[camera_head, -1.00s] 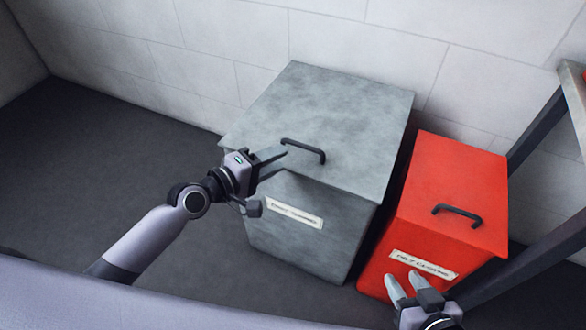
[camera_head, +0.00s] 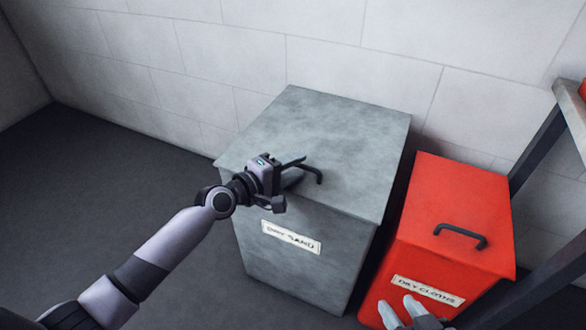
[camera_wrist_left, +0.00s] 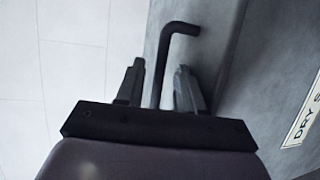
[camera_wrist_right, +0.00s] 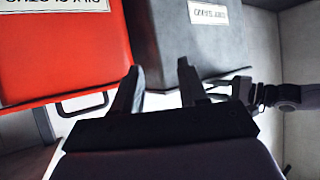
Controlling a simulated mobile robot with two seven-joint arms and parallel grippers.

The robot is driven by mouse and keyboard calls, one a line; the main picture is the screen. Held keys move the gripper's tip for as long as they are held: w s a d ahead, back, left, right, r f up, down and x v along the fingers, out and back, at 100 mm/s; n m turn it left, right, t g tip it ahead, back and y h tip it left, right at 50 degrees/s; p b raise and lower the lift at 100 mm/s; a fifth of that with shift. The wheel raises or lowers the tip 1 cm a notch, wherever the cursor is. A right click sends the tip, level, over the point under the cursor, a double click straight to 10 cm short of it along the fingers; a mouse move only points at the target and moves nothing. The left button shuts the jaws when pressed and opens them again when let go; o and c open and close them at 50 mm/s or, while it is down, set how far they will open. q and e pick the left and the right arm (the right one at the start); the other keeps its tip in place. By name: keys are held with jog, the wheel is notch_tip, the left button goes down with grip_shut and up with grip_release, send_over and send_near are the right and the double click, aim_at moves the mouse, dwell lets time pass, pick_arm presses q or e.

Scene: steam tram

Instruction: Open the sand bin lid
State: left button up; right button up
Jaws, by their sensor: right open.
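The grey sand bin (camera_head: 300,260) with a "DRY SAND" label stands against the wall, its lid (camera_head: 335,130) lying flat and closed. A dark bar handle (camera_head: 318,174) is near the lid's front edge. My left gripper (camera_head: 298,171) is at this handle and hides part of it. In the left wrist view, the handle (camera_wrist_left: 175,45) runs between the two spread fingers of my left gripper (camera_wrist_left: 157,88), with gaps visible on both sides. My right gripper (camera_head: 403,312) is open and empty, low in front of the red bin; its spread fingers (camera_wrist_right: 160,88) show in the right wrist view.
A shelf frame (camera_head: 535,150) is at the far right. The dark floor (camera_head: 90,200) on the left is clear.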

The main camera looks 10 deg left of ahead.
pick_arm(q)
grip_shut()
